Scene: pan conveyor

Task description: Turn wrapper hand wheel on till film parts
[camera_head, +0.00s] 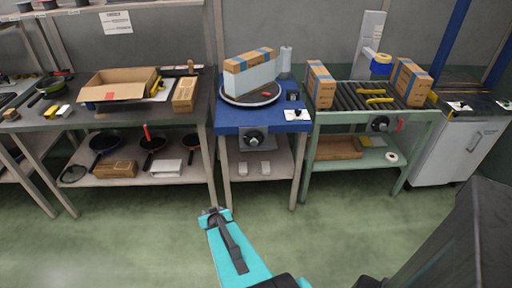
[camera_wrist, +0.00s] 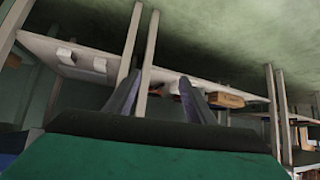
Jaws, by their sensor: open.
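The wrapper stands on a blue-topped table. A carton (camera_head: 250,74) sits on its round turntable (camera_head: 236,101), with pale film around the carton's lower part. An upright film roll (camera_head: 286,59) stands behind it. The hand wheel does not show there.
A green roller conveyor (camera_head: 345,97) with cartons and a second hand wheel (camera_head: 380,124) stands to the right. A bench with an open carton (camera_head: 118,84) is at left. The wrist view shows a low shelf (camera_wrist: 190,78). The green floor in front is clear.

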